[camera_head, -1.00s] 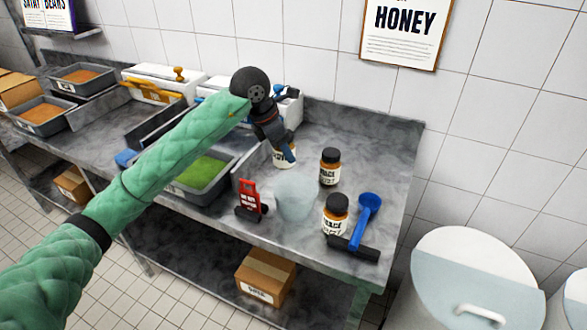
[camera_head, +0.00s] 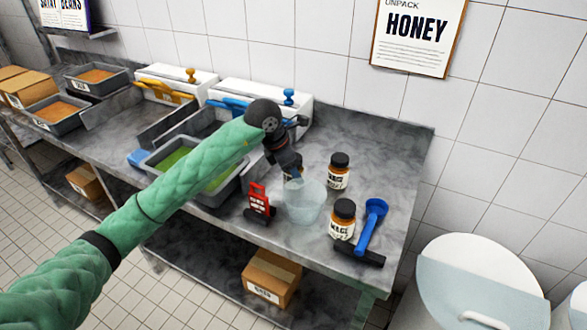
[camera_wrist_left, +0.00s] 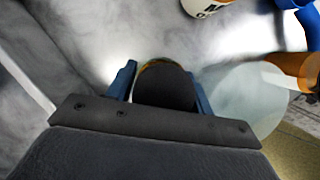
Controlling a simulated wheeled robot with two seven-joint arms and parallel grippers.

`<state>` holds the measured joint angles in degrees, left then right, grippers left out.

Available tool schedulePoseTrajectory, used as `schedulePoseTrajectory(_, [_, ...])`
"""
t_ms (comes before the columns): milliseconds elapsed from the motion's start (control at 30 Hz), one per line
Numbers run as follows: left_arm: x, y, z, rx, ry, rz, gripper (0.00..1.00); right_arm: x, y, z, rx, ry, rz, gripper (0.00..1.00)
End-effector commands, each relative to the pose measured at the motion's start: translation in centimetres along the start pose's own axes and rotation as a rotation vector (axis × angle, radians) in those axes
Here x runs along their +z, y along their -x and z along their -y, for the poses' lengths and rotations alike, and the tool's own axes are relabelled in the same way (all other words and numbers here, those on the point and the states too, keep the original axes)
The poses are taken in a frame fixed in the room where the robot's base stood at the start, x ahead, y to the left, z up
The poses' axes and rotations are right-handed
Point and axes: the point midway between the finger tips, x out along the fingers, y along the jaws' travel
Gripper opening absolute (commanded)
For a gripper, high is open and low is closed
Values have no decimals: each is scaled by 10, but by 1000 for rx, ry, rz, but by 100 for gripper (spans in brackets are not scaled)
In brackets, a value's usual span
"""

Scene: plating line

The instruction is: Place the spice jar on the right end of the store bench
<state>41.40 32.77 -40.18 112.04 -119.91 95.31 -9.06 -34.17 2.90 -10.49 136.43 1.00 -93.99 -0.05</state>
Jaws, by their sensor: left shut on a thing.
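My left gripper (camera_head: 294,174) is over the right half of the store bench (camera_head: 385,150), pointing down. It is shut on a dark-lidded spice jar, whose dark lid (camera_wrist_left: 165,88) shows between the blue fingers in the left wrist view. In the head view the held jar is mostly hidden behind the gripper and a translucent tub (camera_head: 304,205). I cannot tell whether it touches the bench. Two similar jars stand upright to the right: one farther back (camera_head: 338,171), one nearer the front (camera_head: 342,219). My right gripper is not in view.
A blue scoop (camera_head: 371,222) on a dark base stands by the front jar. A red stand (camera_head: 259,200) is left of the tub. A tray of green contents (camera_head: 225,185) lies farther left. Bare bench shows at the back right corner. A white-lidded bin (camera_head: 480,270) stands right of the bench.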

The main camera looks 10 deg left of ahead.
Motion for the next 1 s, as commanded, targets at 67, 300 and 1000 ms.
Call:
schedulePoseTrajectory(67, [-1,-2,0,0,0,0,22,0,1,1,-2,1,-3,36])
schedulePoseTrajectory(300, [-1,-2,0,0,0,0,61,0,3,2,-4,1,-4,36])
schedulePoseTrajectory(1000, [0,48,-1,4,-1,1,61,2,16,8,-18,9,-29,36])
